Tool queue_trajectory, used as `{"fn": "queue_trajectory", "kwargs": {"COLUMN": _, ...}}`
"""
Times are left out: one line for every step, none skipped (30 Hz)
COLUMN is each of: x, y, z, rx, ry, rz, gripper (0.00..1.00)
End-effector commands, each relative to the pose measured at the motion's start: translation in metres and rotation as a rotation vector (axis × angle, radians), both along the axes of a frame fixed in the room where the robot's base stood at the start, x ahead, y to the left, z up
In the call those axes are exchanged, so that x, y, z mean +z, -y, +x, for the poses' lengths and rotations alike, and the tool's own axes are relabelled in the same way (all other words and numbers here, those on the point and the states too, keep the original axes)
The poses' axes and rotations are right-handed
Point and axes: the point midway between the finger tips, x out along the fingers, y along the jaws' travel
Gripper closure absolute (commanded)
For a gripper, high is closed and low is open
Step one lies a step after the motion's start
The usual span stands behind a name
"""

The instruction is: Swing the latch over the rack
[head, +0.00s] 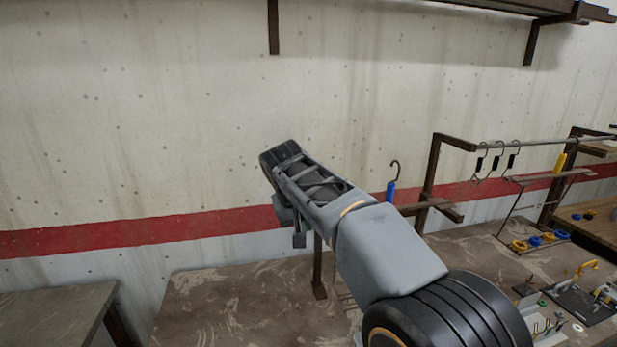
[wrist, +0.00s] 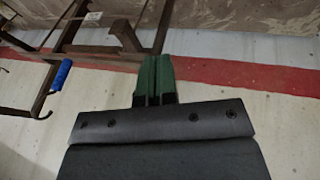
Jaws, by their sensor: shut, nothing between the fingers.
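My gripper (head: 299,238) hangs below my wrist in the head view, partly hidden by my arm. In the wrist view its green fingers (wrist: 154,72) are shut with nothing between them. A brown metal rack frame (wrist: 70,28) lies beyond the fingertips; I cannot tell whether they touch it. A slanted brown bar (wrist: 125,36) ends close to the fingertips; I cannot tell if it is the latch. In the head view the rack (head: 430,185) stands right of my arm, with its rail (head: 545,141). My arm hides part of the rack's left side.
A blue-handled hook (head: 391,190) hangs beside my arm, and shows in the wrist view (wrist: 62,74). Several black-handled hooks hang on the rail. Tools and coloured rings lie on the bench (head: 225,300) at right. A shelf (head: 540,8) juts out above.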

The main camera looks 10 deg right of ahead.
Motion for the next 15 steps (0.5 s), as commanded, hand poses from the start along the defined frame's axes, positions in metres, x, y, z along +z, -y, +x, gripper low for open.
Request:
{"fn": "queue_trajectory", "kwargs": {"x": 0.024, "y": -0.008, "z": 0.016, "rx": -0.011, "ry": 0.009, "rz": -0.021, "gripper": 1.0}}
{"fn": "queue_trajectory", "kwargs": {"x": 0.033, "y": -0.011, "z": 0.023, "rx": -0.02, "ry": 0.014, "rz": -0.034, "gripper": 1.0}}
{"fn": "queue_trajectory", "kwargs": {"x": 0.044, "y": -0.015, "z": 0.032, "rx": -0.033, "ry": 0.023, "rz": -0.049, "gripper": 1.0}}
{"fn": "queue_trajectory", "kwargs": {"x": 0.051, "y": -0.019, "z": 0.038, "rx": -0.042, "ry": 0.029, "rz": -0.059, "gripper": 1.0}}
{"fn": "queue_trajectory", "kwargs": {"x": 0.058, "y": -0.022, "z": 0.044, "rx": -0.051, "ry": 0.035, "rz": -0.069, "gripper": 1.0}}
{"fn": "queue_trajectory", "kwargs": {"x": 0.066, "y": -0.025, "z": 0.05, "rx": -0.065, "ry": 0.043, "rz": -0.08, "gripper": 1.0}}
{"fn": "queue_trajectory", "kwargs": {"x": 0.071, "y": -0.028, "z": 0.055, "rx": -0.074, "ry": 0.05, "rz": -0.089, "gripper": 1.0}}
{"fn": "queue_trajectory", "kwargs": {"x": 0.076, "y": -0.031, "z": 0.059, "rx": -0.083, "ry": 0.055, "rz": -0.096, "gripper": 1.0}}
{"fn": "queue_trajectory", "kwargs": {"x": 0.082, "y": -0.034, "z": 0.063, "rx": -0.093, "ry": 0.062, "rz": -0.105, "gripper": 1.0}}
{"fn": "queue_trajectory", "kwargs": {"x": 0.086, "y": -0.036, "z": 0.066, "rx": -0.102, "ry": 0.068, "rz": -0.111, "gripper": 1.0}}
{"fn": "queue_trajectory", "kwargs": {"x": 0.089, "y": -0.038, "z": 0.069, "rx": -0.11, "ry": 0.073, "rz": -0.115, "gripper": 1.0}}
{"fn": "queue_trajectory", "kwargs": {"x": 0.093, "y": -0.04, "z": 0.072, "rx": -0.118, "ry": 0.078, "rz": -0.121, "gripper": 1.0}}
{"fn": "queue_trajectory", "kwargs": {"x": 0.096, "y": -0.042, "z": 0.074, "rx": -0.124, "ry": 0.081, "rz": -0.125, "gripper": 1.0}}
{"fn": "queue_trajectory", "kwargs": {"x": 0.098, "y": -0.043, "z": 0.075, "rx": -0.128, "ry": 0.085, "rz": -0.129, "gripper": 1.0}}
{"fn": "queue_trajectory", "kwargs": {"x": 0.1, "y": -0.045, "z": 0.077, "rx": -0.135, "ry": 0.09, "rz": -0.131, "gripper": 1.0}}
